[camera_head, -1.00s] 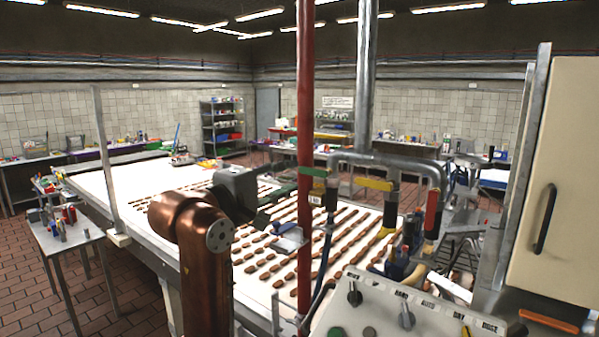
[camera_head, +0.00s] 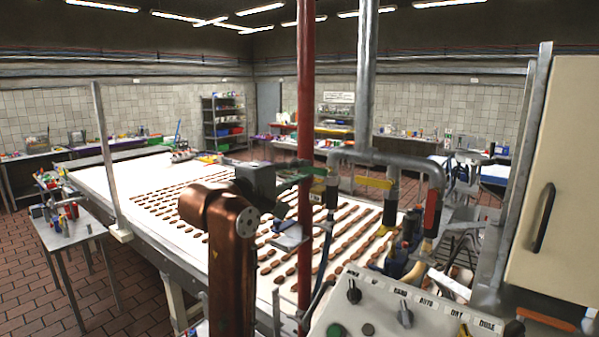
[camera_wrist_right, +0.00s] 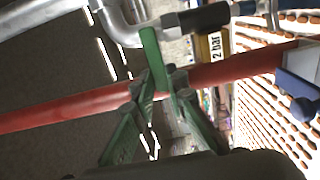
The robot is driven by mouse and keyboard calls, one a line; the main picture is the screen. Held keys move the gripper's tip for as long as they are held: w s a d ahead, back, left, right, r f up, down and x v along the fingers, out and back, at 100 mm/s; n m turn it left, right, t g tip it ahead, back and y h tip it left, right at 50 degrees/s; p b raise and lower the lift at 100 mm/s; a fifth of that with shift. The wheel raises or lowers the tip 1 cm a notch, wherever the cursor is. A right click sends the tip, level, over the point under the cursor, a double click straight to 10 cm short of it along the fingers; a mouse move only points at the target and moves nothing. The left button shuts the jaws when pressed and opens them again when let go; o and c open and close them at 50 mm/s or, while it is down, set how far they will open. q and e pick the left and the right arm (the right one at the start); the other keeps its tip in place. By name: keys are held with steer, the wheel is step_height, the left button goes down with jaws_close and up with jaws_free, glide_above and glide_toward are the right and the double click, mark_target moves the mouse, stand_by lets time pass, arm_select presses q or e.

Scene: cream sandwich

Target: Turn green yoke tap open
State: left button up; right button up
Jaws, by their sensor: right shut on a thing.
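The green tap handle (camera_wrist_right: 152,58) shows in the right wrist view as a flat green lever beside a grey pipe elbow. My right gripper (camera_wrist_right: 162,92) has green fingers, and their tips are closed on the lower end of this lever. In the head view my right gripper (camera_head: 298,179) reaches in at the red upright pipe, and the handle (camera_head: 314,170) shows only as a small green piece beside it. The handle's exact angle is hard to tell there. My left gripper is in neither view.
The red upright pipe (camera_head: 305,95) passes close to my fingers. A yellow-handled tap (camera_head: 373,183) and a red-handled tap (camera_head: 431,209) hang on the same grey manifold (camera_head: 385,158). A control panel (camera_head: 385,315) stands in front. A white conveyor (camera_head: 110,185) carries rows of brown pieces.

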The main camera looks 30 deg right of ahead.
jaws_close()
steer(key=shift+f+n, duration=0.2)
steer(key=shift+n, duration=0.1)
steer(key=shift+s+d+f+n+b, duration=0.3)
steer(key=shift+s+f+n, duration=0.5)
steer(key=shift+n, duration=2.1)
steer(key=shift+s+d+f+n+b, duration=0.3)
steer(key=shift+s+f+n, duration=0.45)
steer(key=shift+n, duration=2.15)
steer(key=shift+s+d+f+n+b, duration=0.3)
steer(key=shift+s+f+n, duration=0.45)
steer(key=shift+n, duration=2.15)
steer(key=o, duration=0.6)
jaws_free()
